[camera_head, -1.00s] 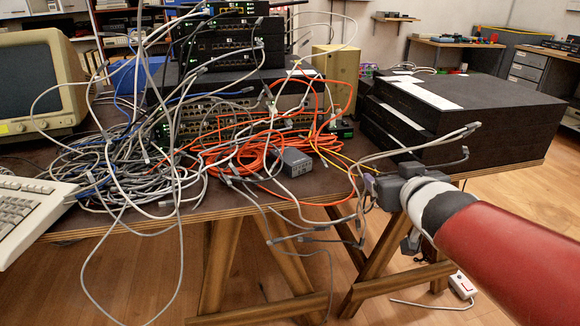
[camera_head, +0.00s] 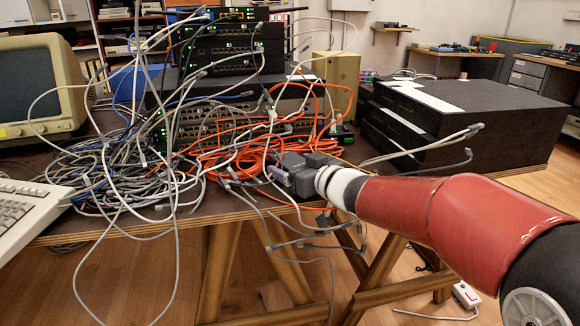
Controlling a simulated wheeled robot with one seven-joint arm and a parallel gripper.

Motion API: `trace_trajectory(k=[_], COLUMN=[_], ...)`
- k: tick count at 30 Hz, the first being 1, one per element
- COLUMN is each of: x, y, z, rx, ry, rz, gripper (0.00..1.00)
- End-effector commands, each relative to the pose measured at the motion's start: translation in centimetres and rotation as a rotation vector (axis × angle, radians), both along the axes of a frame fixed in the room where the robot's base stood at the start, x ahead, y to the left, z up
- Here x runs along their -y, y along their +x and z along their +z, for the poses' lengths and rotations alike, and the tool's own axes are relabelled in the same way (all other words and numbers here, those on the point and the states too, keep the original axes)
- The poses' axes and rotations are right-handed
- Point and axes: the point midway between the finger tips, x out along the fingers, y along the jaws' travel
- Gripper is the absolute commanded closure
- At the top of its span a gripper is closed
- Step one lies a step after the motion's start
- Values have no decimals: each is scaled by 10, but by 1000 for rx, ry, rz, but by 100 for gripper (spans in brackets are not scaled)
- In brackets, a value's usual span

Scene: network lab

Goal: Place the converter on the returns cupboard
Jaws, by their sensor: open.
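A small dark grey box (camera_head: 292,160), which looks like the converter, lies on the table in front of the orange cables. My gripper (camera_head: 276,173) is right at its near side and covers much of it. The gripper is open; its fingers are small and partly lost against the cables and the box. I cannot tell whether the box is between the fingers. No cupboard is clearly marked as the returns cupboard; a grey drawer cabinet (camera_head: 527,75) stands at the back right.
Loose grey cables (camera_head: 120,165) cover the table's left half, and orange cables (camera_head: 240,145) lie behind my gripper. Stacked network gear (camera_head: 225,50) rises at the back. Large black units (camera_head: 470,120) fill the right end. A monitor (camera_head: 40,85) and keyboard (camera_head: 30,210) are at left.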

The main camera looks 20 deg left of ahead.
Motion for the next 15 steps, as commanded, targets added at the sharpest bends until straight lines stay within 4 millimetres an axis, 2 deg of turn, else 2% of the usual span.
trace_trajectory(k=[8, 15], x=[-3, -2], y=[3, 2], z=[-1, -1], rx=[0, 0], ry=[-1, -1], rz=[-2, -2], gripper=[20, 51])
